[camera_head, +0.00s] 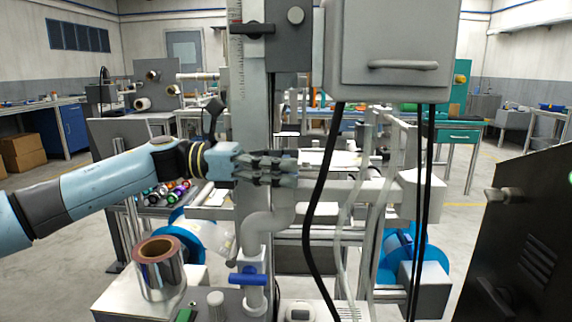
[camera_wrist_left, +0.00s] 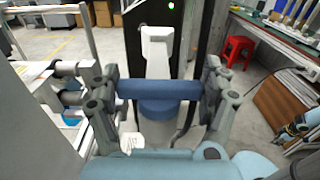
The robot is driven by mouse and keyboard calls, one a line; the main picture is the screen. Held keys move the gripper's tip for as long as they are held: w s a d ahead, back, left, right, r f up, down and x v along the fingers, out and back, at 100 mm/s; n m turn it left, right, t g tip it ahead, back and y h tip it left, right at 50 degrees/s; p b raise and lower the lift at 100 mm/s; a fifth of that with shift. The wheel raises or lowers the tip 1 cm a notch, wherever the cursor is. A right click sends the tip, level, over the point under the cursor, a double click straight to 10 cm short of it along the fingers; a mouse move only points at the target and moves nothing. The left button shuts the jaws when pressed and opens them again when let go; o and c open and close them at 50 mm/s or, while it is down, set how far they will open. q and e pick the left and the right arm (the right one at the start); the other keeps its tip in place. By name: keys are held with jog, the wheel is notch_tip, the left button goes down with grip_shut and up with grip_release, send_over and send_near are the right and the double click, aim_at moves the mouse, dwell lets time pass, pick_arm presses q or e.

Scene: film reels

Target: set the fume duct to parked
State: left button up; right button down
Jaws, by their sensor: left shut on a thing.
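My left gripper (camera_head: 292,168) reaches in from the left, in front of the grey column. In the left wrist view its fingers (camera_wrist_left: 158,88) are shut on the ends of a blue bar (camera_wrist_left: 158,90). A white piece (camera_wrist_left: 157,48) rises behind the bar and a blue round part (camera_wrist_left: 160,110) shows below it. In the head view the fingers hide the held bar. A pale grey elbow pipe (camera_head: 268,226), perhaps the fume duct, runs down below the gripper to a blue lever (camera_head: 250,277). I cannot tell how the held bar joins the duct.
A grey box (camera_head: 388,50) with a handle hangs at upper right, with black cables below it. A tall grey column (camera_head: 254,120) stands beside the gripper. A metallic roll (camera_head: 160,270) stands at lower left. A black cabinet (camera_head: 530,240) fills the right edge.

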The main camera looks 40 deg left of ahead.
pick_arm(q)
jog(key=o, duration=1.6)
jog(key=v, duration=1.2)
jog(key=shift+a, duration=0.1)
